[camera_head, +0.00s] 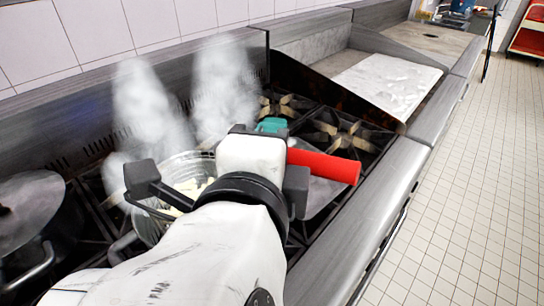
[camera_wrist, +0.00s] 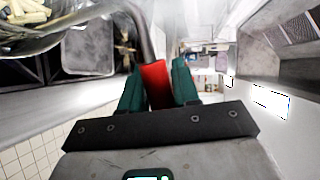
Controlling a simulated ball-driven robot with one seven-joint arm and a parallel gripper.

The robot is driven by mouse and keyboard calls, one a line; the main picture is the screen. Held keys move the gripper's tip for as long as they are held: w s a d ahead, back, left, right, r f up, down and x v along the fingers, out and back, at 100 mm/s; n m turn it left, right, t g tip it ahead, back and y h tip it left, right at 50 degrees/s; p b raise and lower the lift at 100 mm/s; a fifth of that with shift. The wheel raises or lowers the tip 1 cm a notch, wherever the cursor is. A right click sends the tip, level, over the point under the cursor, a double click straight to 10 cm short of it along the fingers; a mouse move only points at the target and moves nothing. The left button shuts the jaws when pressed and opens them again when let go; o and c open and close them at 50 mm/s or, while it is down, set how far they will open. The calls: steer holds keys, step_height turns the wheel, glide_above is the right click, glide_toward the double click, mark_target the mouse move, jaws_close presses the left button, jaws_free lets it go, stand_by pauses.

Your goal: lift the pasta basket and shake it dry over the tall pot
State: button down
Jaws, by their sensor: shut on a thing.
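The pasta basket (camera_head: 177,169) is a round metal basket with pale pasta in it. It shows left of my arm in the head view and at the upper left of the wrist view (camera_wrist: 62,32). Its red handle (camera_head: 330,166) sticks out to the right. My gripper's teal fingers (camera_wrist: 158,85) are shut on the red handle (camera_wrist: 154,82), one on each side. In the head view my wrist hides most of the grip. The tall pot cannot be told apart clearly; my arm hides the area under the basket, so I cannot tell their gap.
A dark lidded pot (camera_head: 32,222) stands at the far left. Steam rises behind the basket by the tiled wall. Open burners (camera_head: 340,132) lie beyond my gripper. A pale griddle plate (camera_head: 388,82) is farther back. The tiled floor (camera_head: 470,200) at right is clear.

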step_height(320, 180, down, 2)
steer(key=shift+f, duration=0.1)
stand_by(1.1)
step_height(320, 180, up, 10)
steer(key=p, duration=0.5)
steer(key=shift+f, duration=0.25)
stand_by(0.5)
steer(key=shift+s+f, duration=0.1)
steer(key=shift+s, duration=0.05)
